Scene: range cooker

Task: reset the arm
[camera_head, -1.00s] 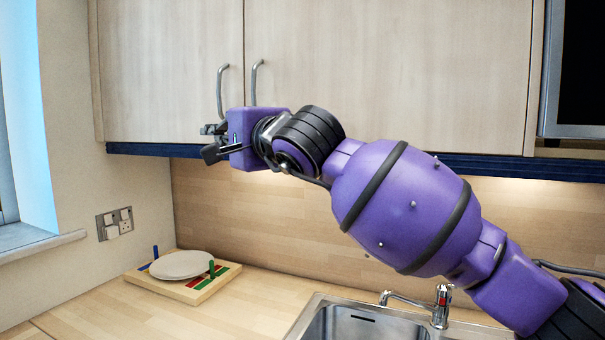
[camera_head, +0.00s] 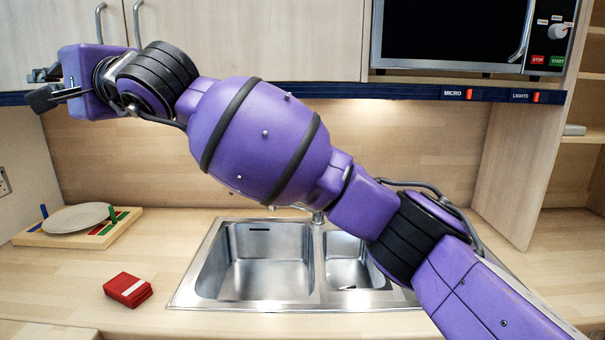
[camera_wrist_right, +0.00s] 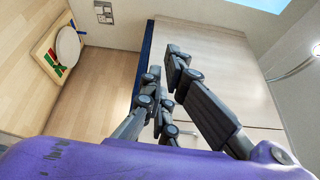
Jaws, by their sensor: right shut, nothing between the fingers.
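My right arm reaches across the head view from the lower right to the upper left. Its right gripper (camera_head: 42,92) is at the far left, in front of the wooden wall cupboard (camera_head: 220,35), near the cupboard's lower edge. In the right wrist view, the dark fingers of this gripper (camera_wrist_right: 163,72) show close together with nothing held between them. The gripper is clear of the worktop. Whether it touches the cupboard cannot be told. My left gripper is in neither view.
A plate (camera_head: 75,217) sits on a wooden board (camera_head: 122,224) at the left of the worktop. A red block-like stack (camera_head: 127,290) lies in front. A steel sink (camera_head: 207,270) is in the middle, partly behind my arm. A microwave (camera_head: 450,35) is at upper right.

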